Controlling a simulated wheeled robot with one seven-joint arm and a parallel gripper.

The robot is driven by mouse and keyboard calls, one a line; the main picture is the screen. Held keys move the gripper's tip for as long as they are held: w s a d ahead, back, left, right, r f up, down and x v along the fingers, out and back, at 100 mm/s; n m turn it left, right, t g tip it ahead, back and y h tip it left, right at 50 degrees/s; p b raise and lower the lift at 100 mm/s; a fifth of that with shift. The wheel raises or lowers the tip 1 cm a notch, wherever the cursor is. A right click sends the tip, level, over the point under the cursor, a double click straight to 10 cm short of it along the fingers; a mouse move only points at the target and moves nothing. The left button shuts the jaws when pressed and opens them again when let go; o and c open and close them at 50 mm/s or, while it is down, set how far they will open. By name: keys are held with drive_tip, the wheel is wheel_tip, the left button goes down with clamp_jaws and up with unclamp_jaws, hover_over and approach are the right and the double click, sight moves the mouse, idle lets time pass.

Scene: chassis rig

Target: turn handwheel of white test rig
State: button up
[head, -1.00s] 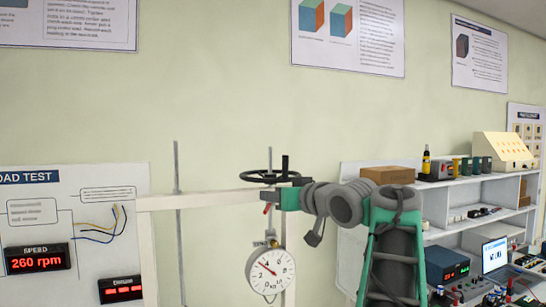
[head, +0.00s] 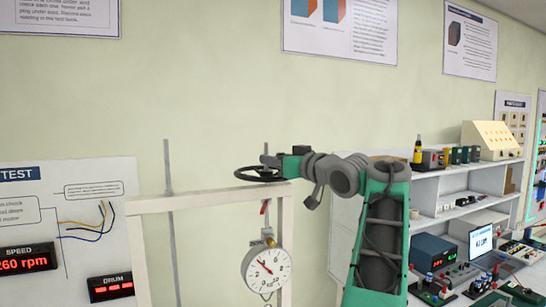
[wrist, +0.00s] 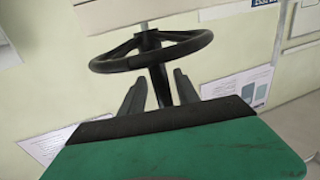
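The black handwheel (head: 258,174) lies flat on top of the white rig's frame (head: 205,203). It also shows in the wrist view (wrist: 196,42), where the picture looks upside down. Its upright black handle (wrist: 160,85) stands between the two fingers of my gripper (wrist: 160,92), with thin gaps on both sides. My gripper looks open around the handle, not clamped. In the head view my gripper (head: 284,163) is at the wheel's right rim, level with it. The handle cannot be made out there.
A round dial gauge (head: 268,271) hangs under the frame, with a small red part (head: 265,207) above it. A thin upright rod (head: 168,200) stands behind the frame. A panel with red displays (head: 27,258) is at left. White shelves (head: 455,190) with instruments are at right.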

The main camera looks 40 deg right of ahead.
drive_tip(key=shift+w+f, duration=0.1)
clamp_jaws()
idle(1.3)
